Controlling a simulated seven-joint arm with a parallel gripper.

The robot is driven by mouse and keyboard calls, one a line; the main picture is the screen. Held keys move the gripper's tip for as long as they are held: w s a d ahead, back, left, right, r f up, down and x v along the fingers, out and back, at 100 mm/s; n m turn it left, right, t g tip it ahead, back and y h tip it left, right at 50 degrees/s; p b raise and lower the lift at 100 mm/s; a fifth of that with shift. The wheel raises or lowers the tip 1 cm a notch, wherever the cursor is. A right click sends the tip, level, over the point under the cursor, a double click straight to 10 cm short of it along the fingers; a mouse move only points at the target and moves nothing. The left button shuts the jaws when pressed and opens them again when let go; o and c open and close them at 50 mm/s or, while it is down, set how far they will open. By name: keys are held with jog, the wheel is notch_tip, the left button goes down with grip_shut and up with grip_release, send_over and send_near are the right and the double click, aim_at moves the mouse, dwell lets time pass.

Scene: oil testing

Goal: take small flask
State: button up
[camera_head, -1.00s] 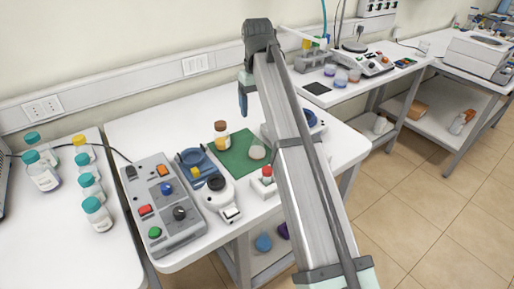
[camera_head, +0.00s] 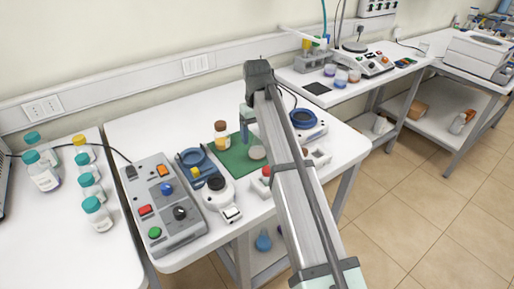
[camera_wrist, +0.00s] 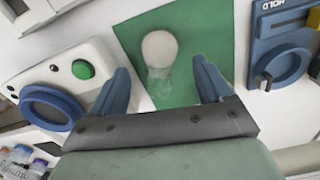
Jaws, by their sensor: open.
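The small flask (camera_head: 257,152) is clear with a pale round top and stands on the green mat (camera_head: 232,161). In the wrist view the flask (camera_wrist: 160,50) shows ahead of the fingers, roughly centred between them, over the green mat (camera_wrist: 205,35). My gripper (camera_head: 246,126) is above the mat, just up and left of the flask in the head view. In the wrist view its two blue fingers (camera_wrist: 161,68) are spread, with nothing gripped. How far they are above the flask is hard to tell.
Blue-dial devices (camera_head: 303,118) flank the mat. A grey control box (camera_head: 166,205) with coloured buttons is at the left front. Capped bottles (camera_head: 97,214) stand on the left table.

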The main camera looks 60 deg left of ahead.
aim_at(257, 140)
notch_tip(257, 140, down, 3)
jog(key=shift+w+a+f, duration=0.1)
jog(key=shift+c, duration=0.2)
jog(key=c, duration=1.1)
jog(key=shift+c, duration=0.2)
